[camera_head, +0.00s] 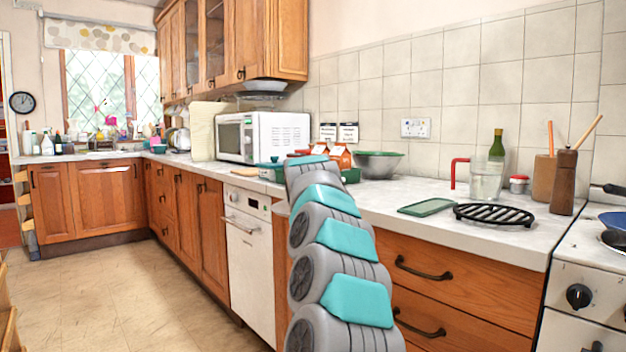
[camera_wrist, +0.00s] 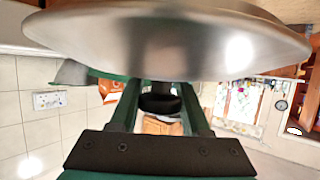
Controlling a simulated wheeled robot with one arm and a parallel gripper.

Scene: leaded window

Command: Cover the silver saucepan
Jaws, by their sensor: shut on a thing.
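In the wrist view a wide, shiny silver lid (camera_wrist: 170,42) fills the top of the picture. My gripper (camera_wrist: 160,92) is shut on the lid's black knob (camera_wrist: 160,105), with a dark green finger on each side of it. The lid appears held clear of the counter. In the head view my grey and teal arm stands in front of the counter, and the gripper and lid are hidden. I cannot make out a silver saucepan in either view.
The counter holds a white microwave (camera_head: 262,137), a metal bowl (camera_head: 378,165), a glass jug (camera_head: 486,180), a black trivet (camera_head: 494,215), a green board (camera_head: 427,207) and a pepper mill (camera_head: 564,182). The stove (camera_head: 585,278) with pans is at right. The floor (camera_head: 130,295) at left is clear.

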